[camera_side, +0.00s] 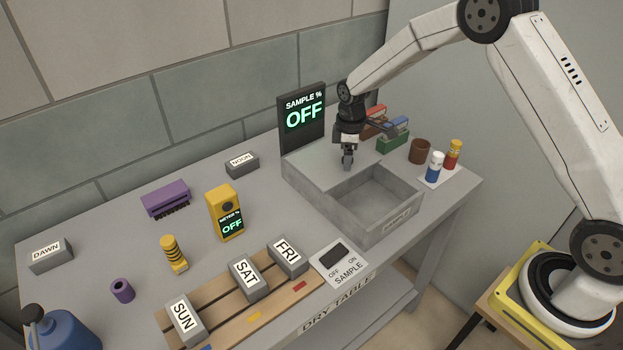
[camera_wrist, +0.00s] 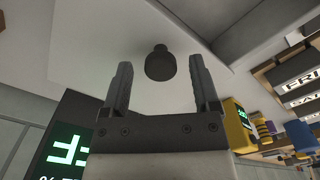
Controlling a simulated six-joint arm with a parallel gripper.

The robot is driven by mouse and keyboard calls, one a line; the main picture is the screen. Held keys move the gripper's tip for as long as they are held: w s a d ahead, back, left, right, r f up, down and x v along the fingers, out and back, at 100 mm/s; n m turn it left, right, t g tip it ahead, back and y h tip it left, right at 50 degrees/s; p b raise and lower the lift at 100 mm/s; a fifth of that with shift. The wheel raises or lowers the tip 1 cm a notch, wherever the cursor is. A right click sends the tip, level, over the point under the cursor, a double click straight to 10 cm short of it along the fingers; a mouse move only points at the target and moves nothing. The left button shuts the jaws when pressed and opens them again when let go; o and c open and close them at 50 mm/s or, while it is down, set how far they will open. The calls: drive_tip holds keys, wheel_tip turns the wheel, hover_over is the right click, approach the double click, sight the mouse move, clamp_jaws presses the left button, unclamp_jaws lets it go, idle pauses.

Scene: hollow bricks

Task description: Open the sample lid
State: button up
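The grey sample box (camera_side: 385,232) stands at the right of the table. Its front right part is an open, empty-looking basin. A flat light grey lid plate (camera_side: 318,168) covers its back left part; it also shows in the wrist view (camera_wrist: 90,50). A dark round knob (camera_wrist: 160,63) stands on the plate. My gripper (camera_side: 347,162) points down over the plate near the basin's edge. In the wrist view my gripper (camera_wrist: 160,72) is open, with the knob between its fingertips and gaps on both sides. In the side view the gripper hides the knob.
The SAMPLE % display (camera_side: 303,115) reads OFF and stands close behind the box. Coloured blocks (camera_side: 393,135), a brown cup (camera_side: 420,151) and two small bottles (camera_side: 436,166) stand to the right. The SAMPLE switch (camera_side: 335,255) and bricks on a pallet (camera_side: 262,290) lie in front.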

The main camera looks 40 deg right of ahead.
drive_tip(key=shift+r, duration=0.1)
drive_tip(key=shift+r, duration=3.8)
drive_tip(key=shift+s, duration=0.1)
drive_tip(key=shift+s+a+r+m, duration=0.2)
drive_tip(key=shift+s+m, duration=0.1)
drive_tip(key=shift+s, duration=0.2)
drive_tip(key=s+a+m+t, duration=0.1)
drive_tip(key=s+m, duration=0.3)
drive_tip(key=s, duration=0.7)
drive_tip(key=s+a+m+t, duration=0.1)
drive_tip(key=s+m, duration=0.3)
drive_tip(key=s, duration=0.6)
drive_tip(key=shift+s+a+r+t, duration=0.15)
drive_tip(key=shift+s+a+t, duration=0.2)
drive_tip(key=shift+a, duration=0.5)
